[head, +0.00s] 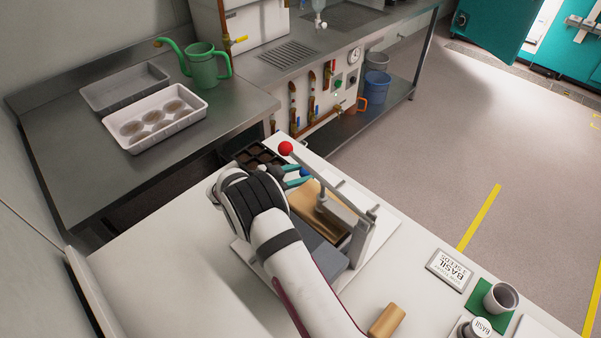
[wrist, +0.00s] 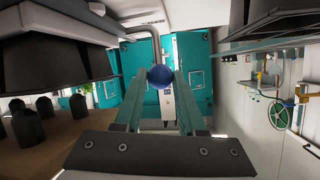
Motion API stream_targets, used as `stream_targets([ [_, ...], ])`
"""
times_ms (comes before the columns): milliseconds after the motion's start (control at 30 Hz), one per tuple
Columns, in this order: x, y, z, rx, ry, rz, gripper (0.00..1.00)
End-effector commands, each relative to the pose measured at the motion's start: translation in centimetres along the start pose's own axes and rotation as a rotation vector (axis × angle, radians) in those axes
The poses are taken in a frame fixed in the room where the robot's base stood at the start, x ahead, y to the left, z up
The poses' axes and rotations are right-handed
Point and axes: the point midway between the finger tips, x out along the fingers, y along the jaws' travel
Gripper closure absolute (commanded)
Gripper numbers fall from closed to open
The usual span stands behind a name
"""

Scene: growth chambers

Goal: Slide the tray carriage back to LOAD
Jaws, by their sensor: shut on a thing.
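My gripper (head: 297,176) has its teal fingers shut on the blue ball knob (head: 304,171) at the far end of the press. In the wrist view the knob (wrist: 160,77) sits between the two fingertips. A black cell tray (head: 255,156) with brown-filled cells shows just beyond my wrist, at the press's far left end. The carriage under it is mostly hidden by my arm, and I can read no LOAD mark. The press has a red-knobbed lever (head: 286,148) and a tan plate (head: 331,216). In the wrist view, dark pegs (wrist: 50,113) stand close on the left.
On the white bench, a BASIL card (head: 450,269), a cup (head: 500,297) on a green mat and a tan block (head: 387,320) lie at right. The bench left of the press is clear. A steel counter holds a white tray (head: 155,118) and green watering can (head: 203,66).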

Motion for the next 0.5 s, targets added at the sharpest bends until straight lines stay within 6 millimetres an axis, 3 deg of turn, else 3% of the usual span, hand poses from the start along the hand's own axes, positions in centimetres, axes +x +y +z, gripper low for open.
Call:
stream_targets([
  [333,0.3,0.0,-0.1,0.001,0.001,0.002,1.0],
  [500,3.4,-0.7,-1.3,0.004,0.002,0.003,1.0],
])
